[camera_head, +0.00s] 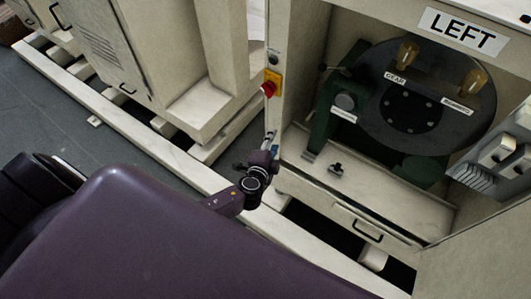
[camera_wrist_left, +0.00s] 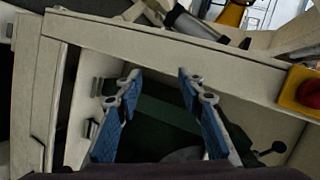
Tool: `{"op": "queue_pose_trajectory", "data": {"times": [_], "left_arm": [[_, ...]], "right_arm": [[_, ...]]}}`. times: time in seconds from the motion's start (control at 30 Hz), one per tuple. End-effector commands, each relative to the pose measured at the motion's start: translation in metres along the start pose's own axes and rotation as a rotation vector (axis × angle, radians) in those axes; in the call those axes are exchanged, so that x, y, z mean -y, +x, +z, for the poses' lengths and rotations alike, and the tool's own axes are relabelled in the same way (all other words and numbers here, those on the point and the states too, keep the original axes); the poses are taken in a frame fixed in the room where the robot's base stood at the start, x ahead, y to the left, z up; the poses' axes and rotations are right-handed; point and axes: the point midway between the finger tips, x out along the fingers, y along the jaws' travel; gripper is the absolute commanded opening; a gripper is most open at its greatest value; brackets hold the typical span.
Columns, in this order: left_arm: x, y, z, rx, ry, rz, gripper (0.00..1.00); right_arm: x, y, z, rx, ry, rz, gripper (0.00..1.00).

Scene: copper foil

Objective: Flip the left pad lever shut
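The cabinet marked LEFT (camera_head: 460,31) is open at the right of the head view. In it a dark round disc (camera_head: 385,115) sits against a green bracket (camera_head: 321,125). A black-knobbed lever (camera_head: 325,68) sticks out left of the disc's upper edge; a black ball-knob lever also shows at the lower right of the wrist view (camera_wrist_left: 272,148). I cannot tell which part is the pad lever. My left gripper (camera_head: 270,143) is at the cabinet's front left edge, apart from the disc. In the wrist view its blue-padded fingers (camera_wrist_left: 158,78) are spread with nothing between them.
A red button on a yellow box (camera_head: 270,84) is on the cabinet's left post, near my gripper. A small black fitting (camera_head: 336,169) stands on the cabinet's ledge. A drawer handle (camera_head: 367,232) juts out below. Grey floor (camera_head: 60,110) lies open at the left.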

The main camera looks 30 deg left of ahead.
Motion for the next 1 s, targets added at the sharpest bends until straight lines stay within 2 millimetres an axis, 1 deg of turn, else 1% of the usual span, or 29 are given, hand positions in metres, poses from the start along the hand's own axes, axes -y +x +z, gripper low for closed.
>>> {"op": "queue_pose_trajectory", "data": {"times": [0.03, 0.1, 0.3, 0.47, 0.7, 0.77, 0.9, 1.0], "left_arm": [[-0.009, -0.001, 0.004, 0.008, -0.007, 0.019, 0.36], [-0.019, -0.001, 0.010, 0.019, -0.017, 0.042, 0.36], [-0.038, -0.003, 0.020, 0.038, -0.037, 0.086, 0.36], [-0.044, -0.004, 0.023, 0.043, -0.043, 0.099, 0.36], [-0.044, -0.004, 0.023, 0.043, -0.043, 0.100, 0.36], [-0.044, -0.004, 0.023, 0.043, -0.043, 0.100, 0.30], [-0.044, -0.003, 0.023, 0.044, -0.049, 0.100, 0.15], [-0.043, -0.001, 0.024, 0.054, -0.108, 0.107, 0.04]], "right_arm": [[0.000, 0.000, 0.000, 0.000, 0.000, 0.000, 0.40], [0.000, -0.001, 0.000, 0.000, 0.000, 0.000, 0.40], [0.000, -0.001, 0.000, 0.000, 0.000, 0.000, 0.40], [0.000, -0.001, 0.000, 0.000, 0.000, 0.000, 0.40], [0.000, -0.001, 0.000, 0.000, 0.000, 0.000, 0.40], [0.000, -0.001, 0.000, 0.000, 0.000, 0.000, 0.40], [0.000, -0.001, 0.000, 0.000, 0.000, 0.000, 0.40], [0.000, 0.003, 0.000, 0.000, 0.000, 0.000, 0.40]]}}
